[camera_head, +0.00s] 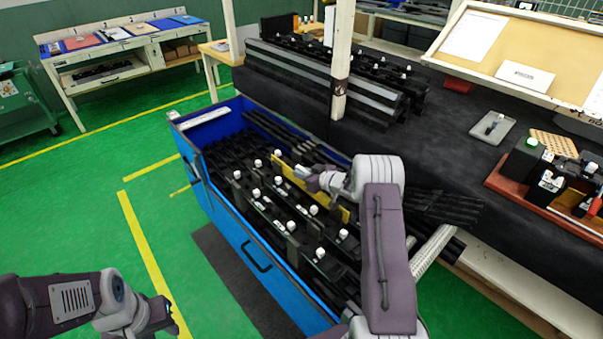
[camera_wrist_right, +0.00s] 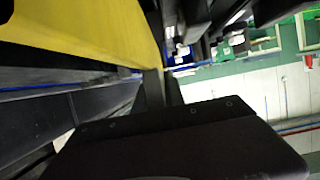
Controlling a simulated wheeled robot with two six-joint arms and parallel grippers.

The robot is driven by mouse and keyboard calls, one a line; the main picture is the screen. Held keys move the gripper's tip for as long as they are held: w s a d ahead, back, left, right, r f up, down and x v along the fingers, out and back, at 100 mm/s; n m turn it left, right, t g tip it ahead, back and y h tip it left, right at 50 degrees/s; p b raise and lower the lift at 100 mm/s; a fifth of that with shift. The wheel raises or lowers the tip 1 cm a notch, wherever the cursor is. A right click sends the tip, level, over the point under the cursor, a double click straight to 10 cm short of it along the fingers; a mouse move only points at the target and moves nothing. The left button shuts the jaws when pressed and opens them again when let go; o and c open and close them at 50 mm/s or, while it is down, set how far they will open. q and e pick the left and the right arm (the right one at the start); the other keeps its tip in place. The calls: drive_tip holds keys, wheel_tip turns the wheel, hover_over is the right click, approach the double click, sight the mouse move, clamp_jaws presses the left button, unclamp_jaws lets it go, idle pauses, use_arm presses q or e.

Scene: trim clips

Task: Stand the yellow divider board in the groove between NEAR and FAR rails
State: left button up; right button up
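The yellow divider board (camera_head: 343,212) stands on its long edge among the black rails (camera_head: 262,205) inside the blue bin (camera_head: 225,225). It runs along the rails, with white-knobbed clips on the nearer ones. My right gripper (camera_head: 303,172) is at the board's upper edge, over its far half. In the right wrist view the board (camera_wrist_right: 85,35) fills the upper left, close to the dark finger (camera_wrist_right: 190,135). I cannot tell whether the fingers are closed on it. The board's lower edge and the groove are hidden. My left gripper (camera_head: 160,316) is low at left, away from the bin.
A dark workbench (camera_head: 440,130) with a grey rail stack (camera_head: 320,80) borders the bin behind. A cream post (camera_head: 340,65) rises behind the bin. A red tray (camera_head: 545,205) of parts lies at right. Green floor left of the bin is free.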

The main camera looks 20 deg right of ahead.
drive_tip(key=o, duration=0.5)
drive_tip(key=shift+s, duration=0.1)
drive_tip(key=p+v, duration=0.1)
drive_tip(key=v, duration=0.8)
